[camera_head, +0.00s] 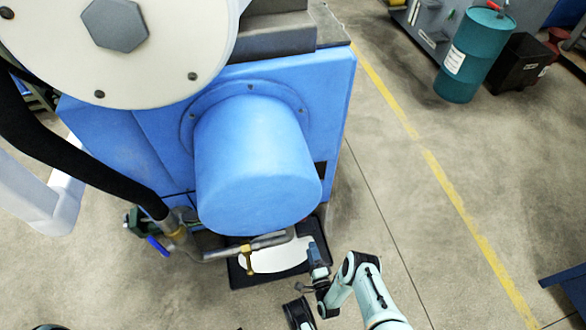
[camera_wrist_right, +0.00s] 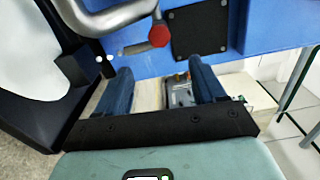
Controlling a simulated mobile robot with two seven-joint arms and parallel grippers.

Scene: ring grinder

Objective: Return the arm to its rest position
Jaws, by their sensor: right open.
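My right arm comes in at the bottom of the head view. Its gripper (camera_head: 317,256) is beside the right edge of the black tray (camera_head: 238,278) under the blue ring grinder (camera_head: 330,105). In the right wrist view the two blue fingers (camera_wrist_right: 163,82) stand wide apart, with no object held between them. The grinder's blue body (camera_wrist_right: 290,25) is behind them. My left gripper does not show in either view.
A bent metal pipe (camera_head: 232,252) with a brass fitting crosses over the tray, close to the right gripper. A red knob (camera_wrist_right: 159,34) shows near the fingers in the wrist view. Bare concrete floor (camera_head: 385,215) lies right of the machine. A teal drum (camera_head: 474,55) stands farther back.

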